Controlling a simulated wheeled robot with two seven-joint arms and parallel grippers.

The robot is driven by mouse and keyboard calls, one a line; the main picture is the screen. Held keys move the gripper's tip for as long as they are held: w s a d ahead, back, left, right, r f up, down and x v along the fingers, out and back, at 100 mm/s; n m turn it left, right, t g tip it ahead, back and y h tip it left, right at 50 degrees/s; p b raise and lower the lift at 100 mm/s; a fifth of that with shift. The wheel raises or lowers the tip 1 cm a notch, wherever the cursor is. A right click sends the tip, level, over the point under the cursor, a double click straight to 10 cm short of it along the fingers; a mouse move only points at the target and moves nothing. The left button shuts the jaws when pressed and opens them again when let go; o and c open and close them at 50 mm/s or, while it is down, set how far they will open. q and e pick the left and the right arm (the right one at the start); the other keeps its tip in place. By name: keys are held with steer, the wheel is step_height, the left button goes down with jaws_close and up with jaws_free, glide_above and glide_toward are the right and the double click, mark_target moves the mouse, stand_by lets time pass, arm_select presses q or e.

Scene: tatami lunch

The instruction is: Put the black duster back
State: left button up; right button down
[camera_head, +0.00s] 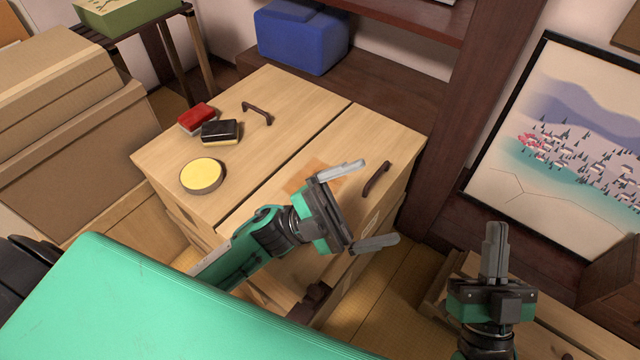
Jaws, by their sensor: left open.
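The black duster (220,131), a black block with a pale underside, lies on top of the light wooden cabinet (270,95), on its left section. It is just right of and in front of a red duster (196,117). My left gripper (380,203) is open and empty, its two grey fingers spread wide. It is over the right section of the cabinet, well to the right of the black duster. My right gripper (496,250) is at the lower right, away from the cabinet, with its fingers together and nothing visible between them.
A round yellow-topped object (202,175) lies in front of the dusters. Dark handles (257,113) (376,179) stand up from both cabinet sections. An orange patch (312,177) shows beside my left gripper. A blue box (301,37) sits behind; cardboard boxes (75,110) stand left.

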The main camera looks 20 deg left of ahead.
arm_select(q)
steer(key=a+n+t+y, duration=0.3)
steer(key=n+t+y, duration=0.6)
steer(key=n, duration=0.3)
steer(key=a+n+t+y, duration=0.4)
steer(key=n+t+y, duration=0.5)
steer(key=n, duration=0.4)
steer(key=shift+r+n+t, duration=0.3)
steer(key=shift+r+t, duration=0.05)
steer(key=shift+t, duration=0.15)
